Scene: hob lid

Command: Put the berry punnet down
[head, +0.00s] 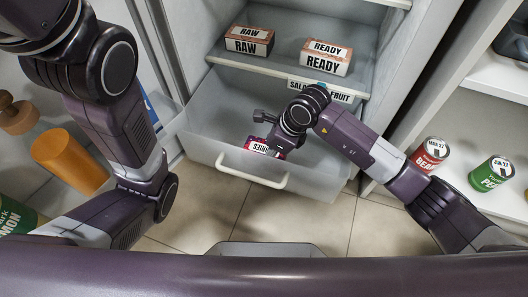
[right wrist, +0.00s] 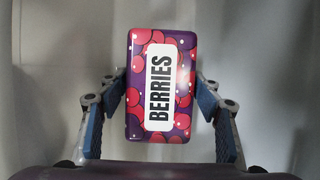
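The berry punnet (right wrist: 161,88), a purple box with red berries and a white BERRIES label, lies between the fingers of my right gripper (right wrist: 160,75). I cannot tell whether the punnet touches the drawer floor. My left gripper is out of view; only its arm shows at the left.
A shelf (head: 285,77) above the drawer holds the RAW box (head: 248,42) and the READY box (head: 324,58). A drawer handle (head: 250,175) faces front. Cans, a red one (head: 430,154) and a green one (head: 490,173), stand on the right shelf. The drawer's left part is clear.

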